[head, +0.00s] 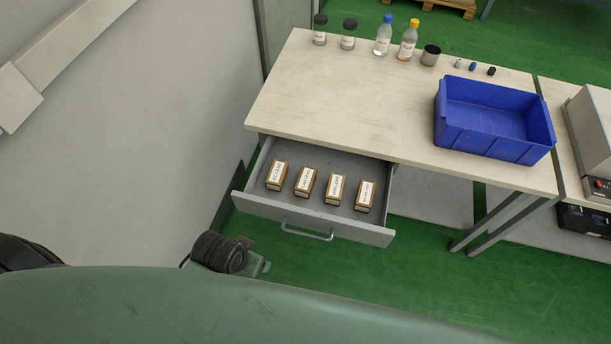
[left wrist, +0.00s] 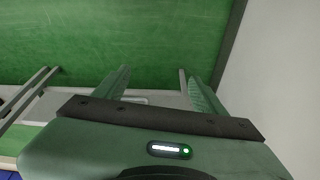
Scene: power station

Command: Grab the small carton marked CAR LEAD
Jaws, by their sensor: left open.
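Several small brown cartons with white labels stand in a row in the open drawer (head: 250,203): the leftmost carton (head: 276,175), the second carton (head: 305,181), the third carton (head: 335,188) and the rightmost carton (head: 365,195). The label print is too small to tell which one reads CAR LEAD. My left gripper shows in the left wrist view (left wrist: 162,84), its two green fingers apart with nothing held between them. In the head view, part of my left arm's end shows low, in front of the drawer and left of its handle. My right gripper is not in view.
The drawer handle (head: 307,233) is on its front. On the table (head: 340,100) stand a blue bin (head: 490,150), two dark-lidded jars, two bottles (head: 383,38), a dark metal cup (head: 430,55) and small items. A grey wall (head: 150,130) is on the left. Green floor is clear at right front.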

